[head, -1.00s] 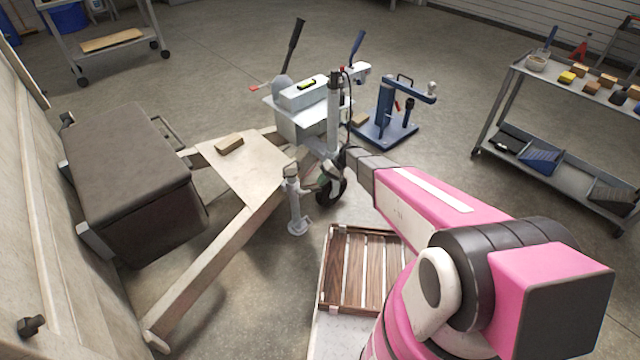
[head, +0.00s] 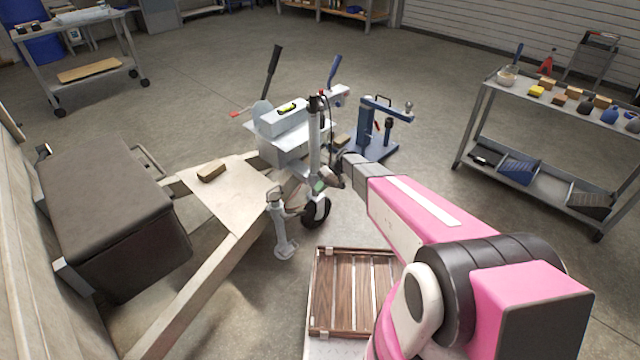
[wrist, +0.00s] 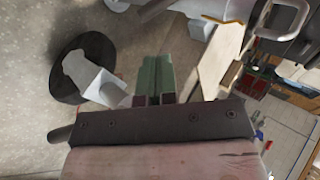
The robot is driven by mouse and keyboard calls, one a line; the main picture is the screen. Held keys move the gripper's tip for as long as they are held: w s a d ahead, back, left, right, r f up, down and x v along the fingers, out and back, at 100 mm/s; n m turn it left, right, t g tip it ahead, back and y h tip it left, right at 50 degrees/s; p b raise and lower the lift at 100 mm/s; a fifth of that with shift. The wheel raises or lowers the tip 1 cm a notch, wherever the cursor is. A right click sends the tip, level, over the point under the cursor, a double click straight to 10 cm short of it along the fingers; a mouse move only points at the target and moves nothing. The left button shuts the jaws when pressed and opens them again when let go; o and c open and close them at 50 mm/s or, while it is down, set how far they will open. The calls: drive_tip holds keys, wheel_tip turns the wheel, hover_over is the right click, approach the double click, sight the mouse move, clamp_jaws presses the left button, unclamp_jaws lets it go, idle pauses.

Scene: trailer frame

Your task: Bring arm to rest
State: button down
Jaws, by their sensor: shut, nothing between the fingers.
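My pink and grey arm reaches up and left from the lower right of the head view. My gripper (head: 318,186) is at its far end, close to the trailer's jockey wheel (head: 316,210) and coupling; whether it touches them cannot be told. In the wrist view my gripper (wrist: 154,60) has its green fingers together, with nothing visible between them. A dark round wheel and a pale bracket (wrist: 88,78) show left of the fingers, and a pale beam (wrist: 222,60) shows to their right.
The trailer frame (head: 235,195) with a dark box (head: 100,200) fills the left. A grey jack stand (head: 281,225) stands beside the frame. A slatted wooden crate (head: 335,290) is low in the middle. A tool cart (head: 530,130) stands right; open floor lies between.

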drive_tip(key=s+d+r+m+t+h, duration=0.2)
drive_tip(key=s+d+r+m+h, duration=0.1)
drive_tip(key=s+d+r, duration=0.7)
drive_tip(key=s+d+r+m+t+h, duration=0.3)
drive_tip(key=s+d+r+h, duration=0.2)
drive_tip(key=s+d+r, duration=0.5)
drive_tip(key=d, duration=0.6)
drive_tip(key=shift+s+m, duration=0.3)
drive_tip(key=shift+s, duration=0.1)
drive_tip(key=shift+r, duration=0.1)
